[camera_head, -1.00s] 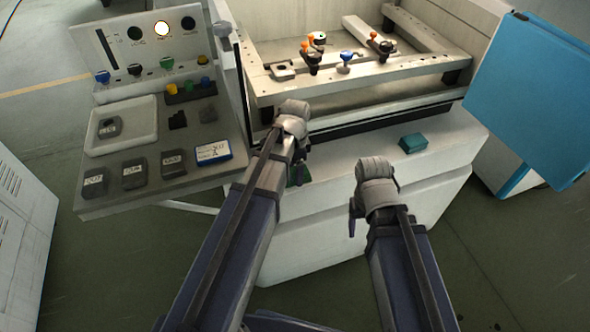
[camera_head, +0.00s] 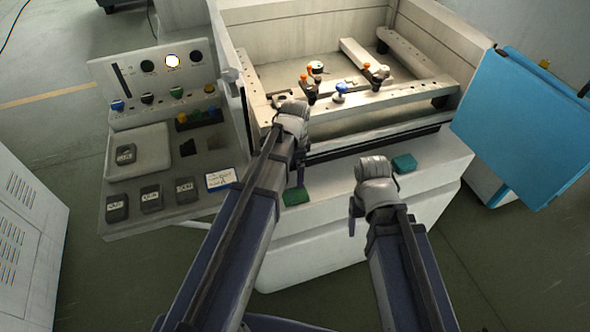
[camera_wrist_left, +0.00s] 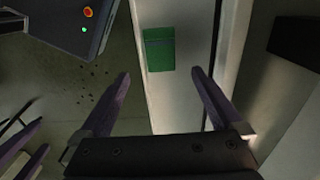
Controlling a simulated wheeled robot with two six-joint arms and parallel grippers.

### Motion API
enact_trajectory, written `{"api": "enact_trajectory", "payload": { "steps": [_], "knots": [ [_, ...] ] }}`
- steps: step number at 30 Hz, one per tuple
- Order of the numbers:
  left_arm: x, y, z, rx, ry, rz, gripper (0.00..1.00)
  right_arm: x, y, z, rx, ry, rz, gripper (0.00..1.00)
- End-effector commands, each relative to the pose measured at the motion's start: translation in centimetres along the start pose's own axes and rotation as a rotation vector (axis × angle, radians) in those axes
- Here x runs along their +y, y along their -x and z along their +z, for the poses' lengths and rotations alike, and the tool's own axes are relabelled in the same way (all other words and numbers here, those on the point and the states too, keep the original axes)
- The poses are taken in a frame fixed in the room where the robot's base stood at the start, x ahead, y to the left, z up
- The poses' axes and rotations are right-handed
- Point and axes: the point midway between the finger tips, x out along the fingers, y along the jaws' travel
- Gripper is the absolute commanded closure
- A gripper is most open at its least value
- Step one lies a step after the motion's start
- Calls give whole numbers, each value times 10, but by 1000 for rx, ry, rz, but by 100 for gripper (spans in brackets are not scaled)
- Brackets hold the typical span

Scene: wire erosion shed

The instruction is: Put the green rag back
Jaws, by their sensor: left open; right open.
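The green rag (camera_head: 296,196) lies flat on the white front ledge of the machine, partly hidden by my left arm. In the left wrist view the rag (camera_wrist_left: 159,52) is a green rectangle on the pale ledge, beyond and between the open fingertips, not touched. My left gripper (camera_head: 300,176) is mostly hidden behind its own wrist in the head view; its open, empty fingers (camera_wrist_left: 159,76) show in the wrist view. My right gripper (camera_head: 352,214) hangs in front of the ledge, right of the rag, mostly hidden by its wrist, with nothing seen in it.
A teal block (camera_head: 404,163) lies on the ledge further right. The machine's worktable frame (camera_head: 340,112) carries several small clamps behind. A control console (camera_head: 205,155) with labelled dark blocks stands at left. A blue panel (camera_head: 520,125) is at right. The ledge between rag and teal block is clear.

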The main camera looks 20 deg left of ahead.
Motion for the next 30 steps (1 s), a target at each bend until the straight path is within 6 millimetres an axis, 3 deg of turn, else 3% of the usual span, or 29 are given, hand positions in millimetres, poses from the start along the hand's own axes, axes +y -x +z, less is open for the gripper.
{"api": "enact_trajectory", "payload": {
  "steps": [1,8,11,15,21,25,30],
  "knots": [
    [0,8,0,0,0,0,0,1,8,0,0,0,0,33],
    [4,9,0,-1,7,0,0,1,9,0,0,0,0,33],
    [29,9,-4,-13,69,-1,0,1,9,0,0,0,0,33],
    [89,9,-10,-45,258,-15,0,1,9,0,0,0,0,33],
    [154,10,-8,-77,517,-51,0,1,9,0,0,0,0,33],
    [174,10,-6,-86,613,-68,0,1,9,0,0,0,0,33],
    [178,10,-7,-88,648,-74,0,1,9,0,0,0,0,33]
  ]
}}
